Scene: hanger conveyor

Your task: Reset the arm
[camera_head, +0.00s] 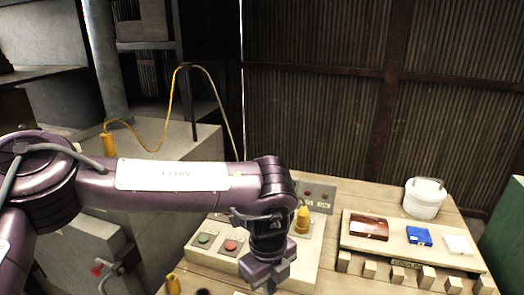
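My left arm, purple with a white plate, reaches in from the left across the picture. Its gripper (268,275) points down at the lower middle, over the front of a pale control box (215,255). The finger gap does not show clearly, so I cannot tell whether it is open or shut. I see nothing held in it. My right gripper is not in view.
The box has a green button (204,238), a red button (231,246) and a yellow handle (302,217). At right on the wooden table stand a white bucket (424,200) and a board (385,250) with brown, blue and white items. Wooden blocks line its front.

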